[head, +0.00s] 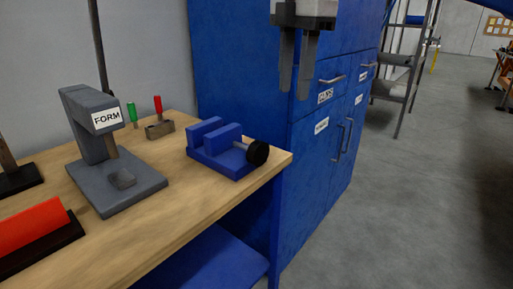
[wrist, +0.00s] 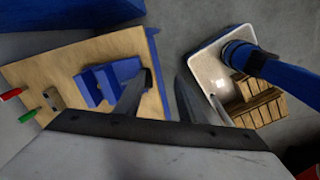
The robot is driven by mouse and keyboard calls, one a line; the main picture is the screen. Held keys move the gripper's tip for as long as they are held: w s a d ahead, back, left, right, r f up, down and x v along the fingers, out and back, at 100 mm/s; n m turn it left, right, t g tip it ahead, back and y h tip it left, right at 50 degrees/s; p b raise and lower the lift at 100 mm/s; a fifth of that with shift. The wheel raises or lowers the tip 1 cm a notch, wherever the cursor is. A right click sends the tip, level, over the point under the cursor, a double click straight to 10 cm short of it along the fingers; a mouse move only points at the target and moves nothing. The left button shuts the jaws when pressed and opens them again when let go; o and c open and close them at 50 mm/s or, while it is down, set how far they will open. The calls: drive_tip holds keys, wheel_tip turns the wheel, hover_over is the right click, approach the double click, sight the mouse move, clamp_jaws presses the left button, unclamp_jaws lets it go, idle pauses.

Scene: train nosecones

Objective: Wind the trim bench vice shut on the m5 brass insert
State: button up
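The blue bench vice (head: 220,148) sits on the wooden bench near its right front corner, its two jaws apart with a gap between them. A grey screw leads from it to a black round handle (head: 257,152) facing the bench edge. I cannot make out a brass insert in either view. My gripper (head: 295,92) is open and empty, above and to the right of the vice in the head view. In the wrist view the vice (wrist: 98,88) lies left of my gripper (wrist: 161,76), and the left finger partly hides the handle.
A grey press labelled FORM (head: 92,125) stands left of the vice on the bench (head: 150,215). Blue cabinets (head: 322,150) stand right of the bench; open floor lies beyond.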

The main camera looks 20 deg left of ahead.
sight(256, 143)
drive_tip(key=s+a+r+n, duration=0.2)
drive_tip(key=a+n, duration=0.2)
drive_tip(key=a, duration=0.3)
drive_tip(key=f, duration=1.7)
drive_tip(key=shift+s+f, duration=0.15)
drive_tip(key=shift+s, duration=0.05)
clamp_jaws()
